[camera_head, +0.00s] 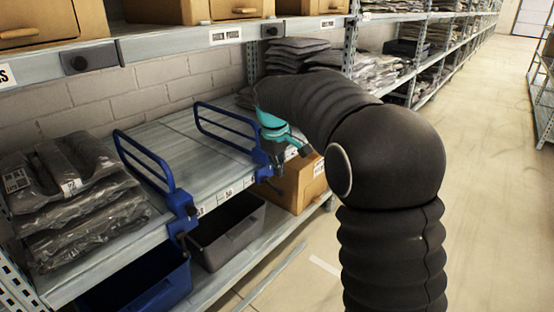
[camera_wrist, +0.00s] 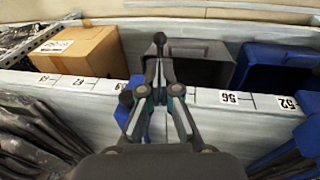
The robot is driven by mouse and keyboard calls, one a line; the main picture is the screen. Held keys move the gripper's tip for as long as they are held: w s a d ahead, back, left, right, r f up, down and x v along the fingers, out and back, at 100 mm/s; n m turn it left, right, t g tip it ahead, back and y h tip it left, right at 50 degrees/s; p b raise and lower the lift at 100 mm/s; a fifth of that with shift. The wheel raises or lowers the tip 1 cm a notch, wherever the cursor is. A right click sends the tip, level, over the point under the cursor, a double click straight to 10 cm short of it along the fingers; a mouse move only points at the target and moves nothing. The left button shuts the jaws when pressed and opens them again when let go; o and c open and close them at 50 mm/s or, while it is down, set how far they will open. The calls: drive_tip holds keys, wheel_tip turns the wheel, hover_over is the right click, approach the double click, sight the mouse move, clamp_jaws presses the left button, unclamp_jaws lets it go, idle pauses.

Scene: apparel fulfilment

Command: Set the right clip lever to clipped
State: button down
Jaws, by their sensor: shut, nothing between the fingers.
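Two blue wire dividers are clipped along the grey shelf's front edge in the head view. The right divider (camera_head: 222,130) has its blue clip (camera_head: 268,157) at the shelf edge, partly hidden by my gripper. My gripper (camera_head: 303,150), dark with teal parts, is close by this clip. In the wrist view my gripper (camera_wrist: 159,75) is shut and empty, over the shelf edge. A dark round knob (camera_wrist: 160,38) shows just beyond the fingertips. I cannot tell the lever's position or whether my fingers touch it.
The left divider (camera_head: 147,163) stands beside stacked bagged garments (camera_head: 75,195). Below the shelf edge are a grey bin (camera_head: 228,235), a blue bin (camera_head: 140,285) and a cardboard box (camera_head: 298,182). The floor (camera_head: 480,130) to the right is clear.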

sight(280, 190)
drive_tip(key=b+x, duration=0.1)
drive_tip(key=x, duration=0.5)
drive_tip(key=shift+f, duration=0.25)
drive_tip(key=shift+f, duration=0.15)
